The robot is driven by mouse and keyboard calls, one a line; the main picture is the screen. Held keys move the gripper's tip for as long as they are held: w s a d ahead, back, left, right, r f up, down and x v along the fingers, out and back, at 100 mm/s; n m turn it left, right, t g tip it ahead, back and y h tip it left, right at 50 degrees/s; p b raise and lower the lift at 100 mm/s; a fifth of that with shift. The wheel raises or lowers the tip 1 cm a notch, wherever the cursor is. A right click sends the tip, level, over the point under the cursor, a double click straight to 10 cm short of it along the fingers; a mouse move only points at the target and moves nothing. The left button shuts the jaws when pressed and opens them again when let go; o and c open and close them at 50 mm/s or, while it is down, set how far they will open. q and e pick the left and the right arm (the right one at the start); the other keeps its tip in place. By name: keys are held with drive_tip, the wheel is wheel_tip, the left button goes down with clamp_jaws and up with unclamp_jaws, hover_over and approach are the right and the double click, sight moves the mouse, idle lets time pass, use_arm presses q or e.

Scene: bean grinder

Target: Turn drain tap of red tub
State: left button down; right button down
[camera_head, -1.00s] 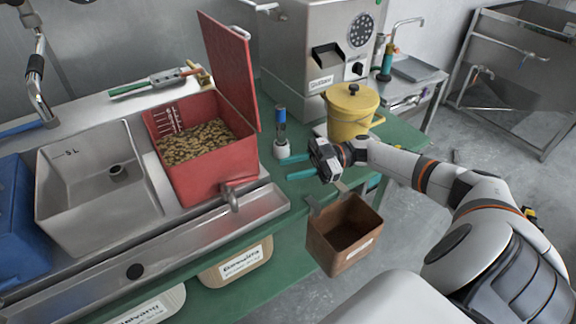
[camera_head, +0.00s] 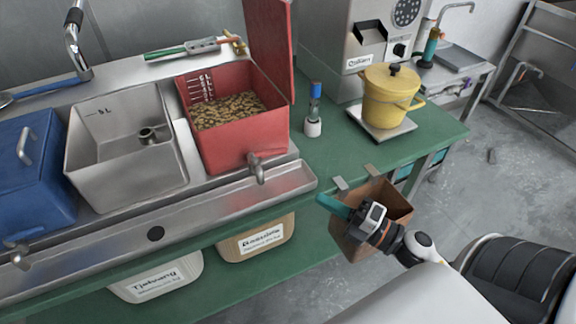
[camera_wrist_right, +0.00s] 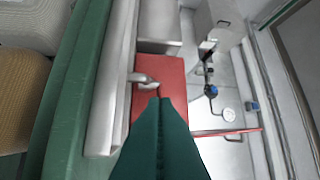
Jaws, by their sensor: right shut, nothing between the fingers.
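The red tub (camera_head: 239,146) holds brown beans and stands with its lid (camera_head: 270,45) raised. Its metal drain tap (camera_head: 256,168) sticks out low on its front wall, above the steel trough. My right gripper (camera_head: 322,200) is shut and empty, in front of the trough's right end and to the right of the tap. In the right wrist view the closed green fingers (camera_wrist_right: 160,102) point toward the red tub (camera_wrist_right: 172,75), and the tap (camera_wrist_right: 140,78) shows just left of their tips, apart from them. My left gripper is not in view.
The steel trough (camera_head: 185,215) runs under the taps. A grey basin (camera_head: 85,190) and a blue tub (camera_head: 35,190) stand to the left. A brown box (camera_head: 350,248) hangs at the table edge behind my right gripper. A yellow pot (camera_head: 388,105) stands at the right.

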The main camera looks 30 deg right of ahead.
drive_tip(key=p, duration=0.3)
approach(273, 152)
drive_tip(key=a, duration=0.1)
drive_tip(key=w+a, duration=0.1)
drive_tip(key=a, duration=0.2)
drive_tip(key=shift+w+a+f, duration=0.1)
drive_tip(key=shift+w+a, duration=0.1)
drive_tip(key=shift+w, duration=0.2)
drive_tip(key=shift+w+d, duration=0.25)
drive_tip(key=shift+w, duration=0.3)
drive_tip(key=shift+w+d, duration=0.25)
drive_tip(key=shift+w, duration=0.3)
drive_tip(key=shift+w+d, duration=0.15)
drive_tip(key=shift+w, duration=0.35)
drive_tip(key=shift+w+d, duration=0.7)
drive_tip(key=shift+w, duration=0.1)
drive_tip(key=shift+r, duration=0.2)
drive_tip(key=shift+d+h, duration=0.1)
drive_tip(key=shift+h, duration=0.2)
